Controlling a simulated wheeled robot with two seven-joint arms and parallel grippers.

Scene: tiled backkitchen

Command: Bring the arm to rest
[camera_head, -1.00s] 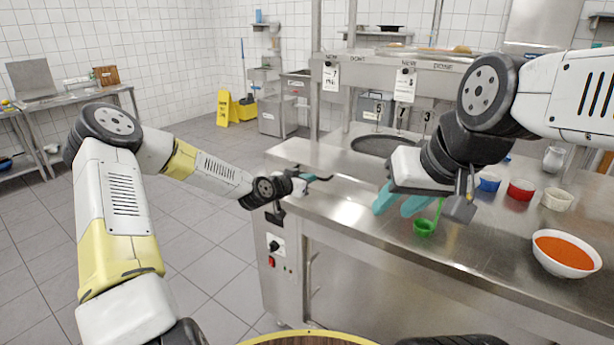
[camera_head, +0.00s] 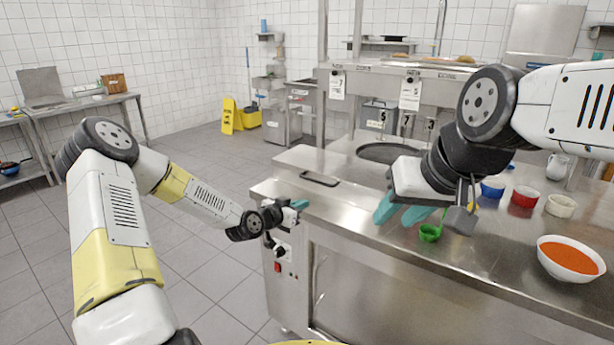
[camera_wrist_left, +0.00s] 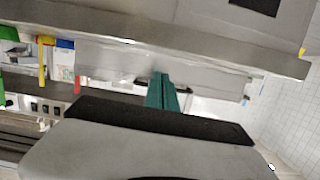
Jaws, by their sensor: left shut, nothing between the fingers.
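My left arm reaches in from the left, and its gripper (camera_head: 300,204) is at the left edge of the steel counter (camera_head: 345,215). Its teal fingers are shut together with nothing between them; they also show in the left wrist view (camera_wrist_left: 162,92). My right gripper (camera_head: 400,213) hangs over the counter with its two teal fingers apart and nothing seen between them. A small green cup (camera_head: 429,233) is just to the right of its fingers. Part of the right gripper is hidden behind its own wrist.
A white bowl of orange-red food (camera_head: 570,258) stands at the counter's right. Blue (camera_head: 492,189), red (camera_head: 523,197) and cream (camera_head: 560,206) bowls stand behind. A dark handle (camera_head: 319,179) lies near the left gripper. The tiled floor (camera_head: 215,262) at the left is clear.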

